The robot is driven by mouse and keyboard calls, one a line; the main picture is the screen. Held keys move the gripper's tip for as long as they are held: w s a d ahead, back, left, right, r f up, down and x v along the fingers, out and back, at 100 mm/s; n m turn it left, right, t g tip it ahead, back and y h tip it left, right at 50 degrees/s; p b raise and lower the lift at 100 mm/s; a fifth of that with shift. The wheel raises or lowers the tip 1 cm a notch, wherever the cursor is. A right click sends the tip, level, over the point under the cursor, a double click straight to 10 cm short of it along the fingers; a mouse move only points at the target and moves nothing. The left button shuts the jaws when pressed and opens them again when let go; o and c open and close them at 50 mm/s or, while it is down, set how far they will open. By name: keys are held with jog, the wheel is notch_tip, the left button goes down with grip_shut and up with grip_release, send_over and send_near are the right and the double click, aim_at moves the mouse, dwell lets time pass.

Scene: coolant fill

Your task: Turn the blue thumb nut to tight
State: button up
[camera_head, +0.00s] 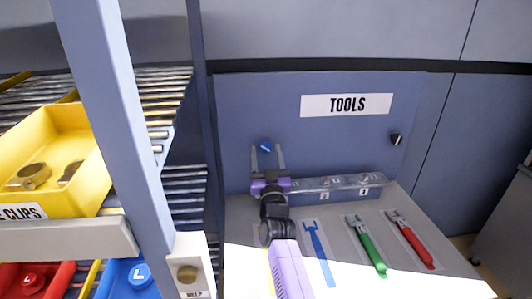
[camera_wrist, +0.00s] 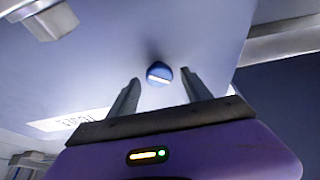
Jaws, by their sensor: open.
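The blue thumb nut (camera_head: 265,146) is a small round knob with a white stripe across its face, on the blue-grey back panel below and left of the TOOLS sign. In the wrist view the nut (camera_wrist: 159,76) shows just beyond and between the fingertips, its stripe nearly level and slightly tilted. My gripper (camera_head: 267,152) is purple with two grey fingers, spread apart on either side of the nut. In the wrist view my gripper (camera_wrist: 159,78) is open, with gaps between the nut and both fingers. I cannot tell how far the fingertips are from the panel.
A dark knob (camera_head: 396,139) sits on the panel at right. A clear tray (camera_head: 345,186) runs along the panel's foot. Blue (camera_head: 318,252), green (camera_head: 365,243) and red (camera_head: 410,239) tools lie on the bench. A shelf post (camera_head: 120,110) and yellow bin (camera_head: 75,150) stand at left.

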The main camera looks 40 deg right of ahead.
jog(key=shift+w+d+r, duration=0.1)
jog(key=shift+w+d, duration=0.05)
jog(key=shift+c, duration=0.5)
grip_shut()
